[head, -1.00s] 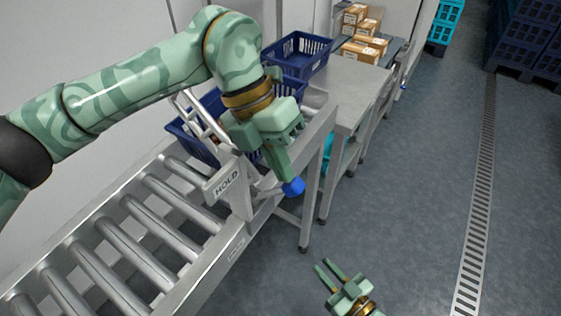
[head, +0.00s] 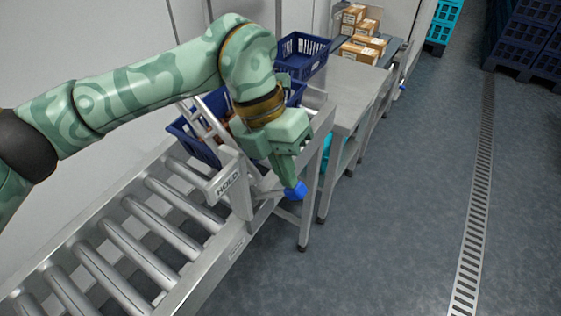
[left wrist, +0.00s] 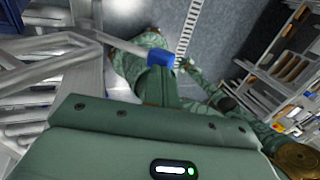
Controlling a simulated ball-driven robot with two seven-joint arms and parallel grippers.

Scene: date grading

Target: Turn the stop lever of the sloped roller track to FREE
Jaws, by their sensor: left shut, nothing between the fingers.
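The stop lever is a thin metal bar with a blue knob (head: 295,191) at its end. It sticks out from the outer side of the sloped roller track (head: 215,262), beside a plate marked HOLD (head: 227,184). No FREE mark is visible. My left gripper (head: 287,181) is shut and empty, with its fingertips right at the knob. The left wrist view also shows the knob (left wrist: 160,60) just beyond the finger ends and the bar running off left. Whether fingers and knob touch, I cannot tell. My right gripper is out of the head view.
A blue crate (head: 186,139) stands at the track's upper end, behind my left arm. Another blue crate (head: 303,52) is beyond it on a steel table (head: 350,88) with cardboard boxes (head: 357,50).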

